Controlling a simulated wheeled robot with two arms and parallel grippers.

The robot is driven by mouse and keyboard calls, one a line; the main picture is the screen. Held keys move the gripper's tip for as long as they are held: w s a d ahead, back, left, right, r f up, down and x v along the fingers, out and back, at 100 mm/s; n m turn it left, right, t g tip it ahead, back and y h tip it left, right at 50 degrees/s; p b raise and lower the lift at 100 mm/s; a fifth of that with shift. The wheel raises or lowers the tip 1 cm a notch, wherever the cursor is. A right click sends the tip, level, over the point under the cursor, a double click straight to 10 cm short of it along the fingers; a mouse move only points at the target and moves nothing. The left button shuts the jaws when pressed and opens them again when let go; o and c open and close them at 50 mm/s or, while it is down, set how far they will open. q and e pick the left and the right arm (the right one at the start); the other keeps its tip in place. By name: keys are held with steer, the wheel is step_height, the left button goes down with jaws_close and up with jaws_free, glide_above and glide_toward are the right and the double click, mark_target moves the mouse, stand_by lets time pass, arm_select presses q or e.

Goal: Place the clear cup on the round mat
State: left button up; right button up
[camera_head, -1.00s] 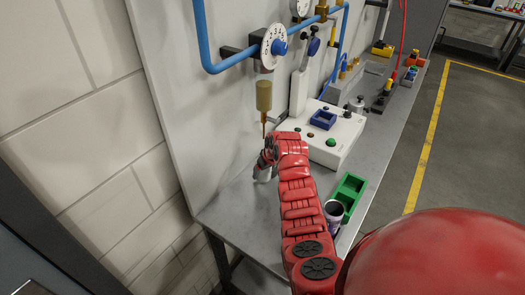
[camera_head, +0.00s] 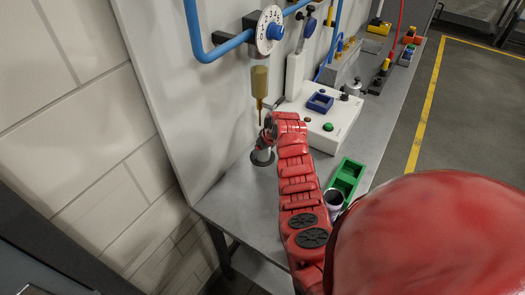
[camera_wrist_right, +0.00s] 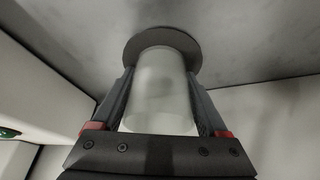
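The clear cup (camera_wrist_right: 160,95) is a frosted, see-through cylinder in the right wrist view. My right gripper (camera_wrist_right: 160,85) has one finger on each side of it, and the fingertips appear to press against its wall. The dark round mat (camera_wrist_right: 132,48) shows around the far end of the cup. I cannot tell whether the cup touches the mat or hovers just over it. In the head view the right gripper (camera_head: 266,140) is over the mat (camera_head: 262,161), below a hanging amber dispenser (camera_head: 259,82), and the cup is mostly hidden. My left gripper is not in view.
A white control box (camera_head: 325,122) with buttons stands right of the gripper. A green tray (camera_head: 346,180) and a dark-topped cup (camera_head: 334,198) sit near the bench's right edge. The wall panel with blue pipes (camera_head: 226,48) rises behind. Bare bench (camera_head: 225,200) lies at the front left.

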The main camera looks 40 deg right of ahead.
steer(key=shift+o, duration=1.7)
steer(key=shift+a+r, duration=0.1)
steer(key=shift+r, duration=0.3)
steer(key=shift+s+r, duration=0.1)
steer(key=shift+r, duration=0.15)
steer(key=b+v, duration=0.3)
steer(key=v, duration=0.8)
steer(key=shift+s+r, duration=0.1)
steer(key=shift+s, duration=0.05)
